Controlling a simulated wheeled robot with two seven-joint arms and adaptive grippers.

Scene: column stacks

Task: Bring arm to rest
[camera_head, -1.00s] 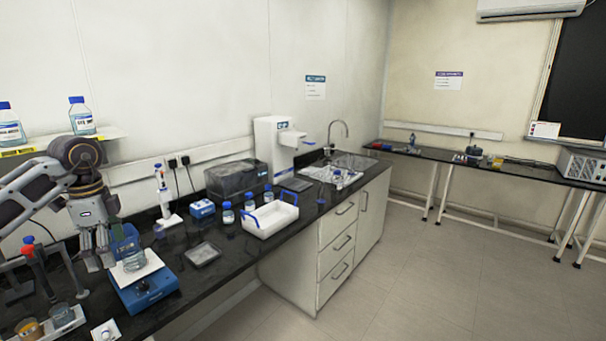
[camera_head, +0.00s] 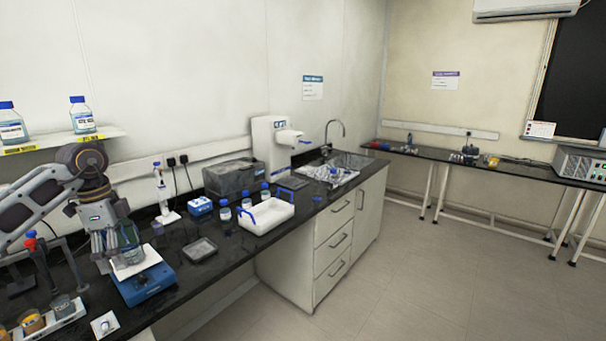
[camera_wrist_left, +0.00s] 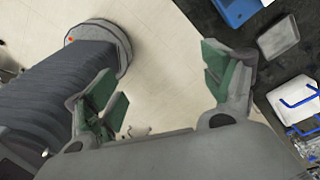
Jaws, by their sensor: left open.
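My left arm comes in from the left in the head view. Its gripper (camera_head: 106,262) hangs downward behind and left of a glass beaker (camera_head: 129,250) on a blue stirrer with a white top (camera_head: 147,283). The beaker partly hides the fingers. In the left wrist view the gripper (camera_wrist_left: 168,86) is open, with green pads wide apart and nothing between them but pale floor. A blue device (camera_wrist_left: 238,10) shows at the top right there, apart from the fingers. My right gripper is in neither current view.
A rack with a red-topped part (camera_head: 31,240) and small cups (camera_head: 62,305) stand at the front left. A grey tray (camera_head: 199,250), a white basket with blue handles (camera_head: 266,220) and blue-capped bottles (camera_head: 225,212) lie right along the bench. Bottles (camera_head: 83,118) stand on the shelf.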

